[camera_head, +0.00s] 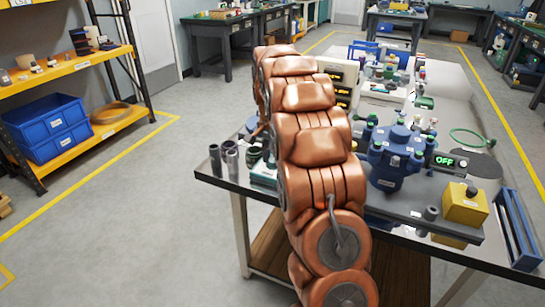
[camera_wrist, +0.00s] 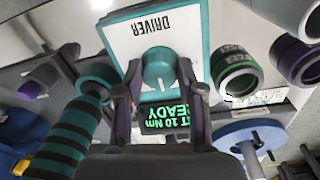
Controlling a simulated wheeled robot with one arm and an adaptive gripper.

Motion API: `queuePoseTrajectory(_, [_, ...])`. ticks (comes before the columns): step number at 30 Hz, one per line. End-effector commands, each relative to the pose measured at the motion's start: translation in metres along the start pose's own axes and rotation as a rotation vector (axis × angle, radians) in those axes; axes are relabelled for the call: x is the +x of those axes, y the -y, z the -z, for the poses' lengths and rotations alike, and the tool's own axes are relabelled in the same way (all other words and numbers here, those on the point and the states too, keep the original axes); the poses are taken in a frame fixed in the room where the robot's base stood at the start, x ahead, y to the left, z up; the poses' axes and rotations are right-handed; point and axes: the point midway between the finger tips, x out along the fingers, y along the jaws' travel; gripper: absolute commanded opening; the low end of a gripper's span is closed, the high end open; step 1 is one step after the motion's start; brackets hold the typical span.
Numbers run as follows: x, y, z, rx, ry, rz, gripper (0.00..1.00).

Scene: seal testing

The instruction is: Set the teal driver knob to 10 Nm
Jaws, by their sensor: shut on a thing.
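The teal driver knob (camera_wrist: 158,62) sits on a white panel (camera_wrist: 185,48) with a teal edge, marked DRIVER, in the wrist view. The panel appears upside down there. My gripper (camera_wrist: 160,75) is shut on the knob, one finger on each side. A small dark display (camera_wrist: 168,119) by the knob shows green text, upside down. It reads 10 Nm and READY; its left and right ends are partly covered by my fingers.
In the wrist view, a teal-and-black striped handle (camera_wrist: 65,140) lies left and a green ring-shaped part (camera_wrist: 237,72) right. In the head view, a blue vessel (camera_head: 395,155), a display reading OFF (camera_head: 446,161) and a yellow block (camera_head: 465,204) stand on the crowded bench.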

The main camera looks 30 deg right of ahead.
Motion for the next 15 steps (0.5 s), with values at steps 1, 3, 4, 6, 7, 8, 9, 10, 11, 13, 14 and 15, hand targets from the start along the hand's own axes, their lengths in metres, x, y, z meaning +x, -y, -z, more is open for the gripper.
queuePoseTrajectory(1, [-0.0008,0.0009,0.0005,0.001,-0.003,0.003,0.03])
queuePoseTrajectory(3, [-0.0009,0.0009,0.0006,0.002,-0.003,0.003,0.03])
queuePoseTrajectory(4, [-0.0008,0.0009,0.0006,0.002,-0.003,0.003,0.03])
queuePoseTrajectory(6, [-0.0009,0.0009,0.0006,0.002,-0.003,0.003,0.03])
queuePoseTrajectory(7, [-0.0009,0.0009,0.0006,0.002,-0.003,0.003,0.03])
queuePoseTrajectory(8, [-0.0009,0.001,0.0006,0.001,-0.003,0.004,0.03])
queuePoseTrajectory(9, [-0.0009,0.0009,0.0006,0.001,-0.003,0.004,0.03])
queuePoseTrajectory(10, [-0.0009,0.0009,0.0006,0.001,-0.003,0.004,0.03])
queuePoseTrajectory(11, [-0.001,0.0009,0.0006,0.001,-0.003,0.004,0.41])
queuePoseTrajectory(13, [-0.0008,0.0008,0.0006,0.001,-0.002,0.003,0.48])
queuePoseTrajectory(14, [-0.0008,0.0008,0.0005,0.001,-0.002,0.003,0.51])
queuePoseTrajectory(15, [-0.0007,0.0007,0.0005,0.001,-0.002,0.003,0.56])
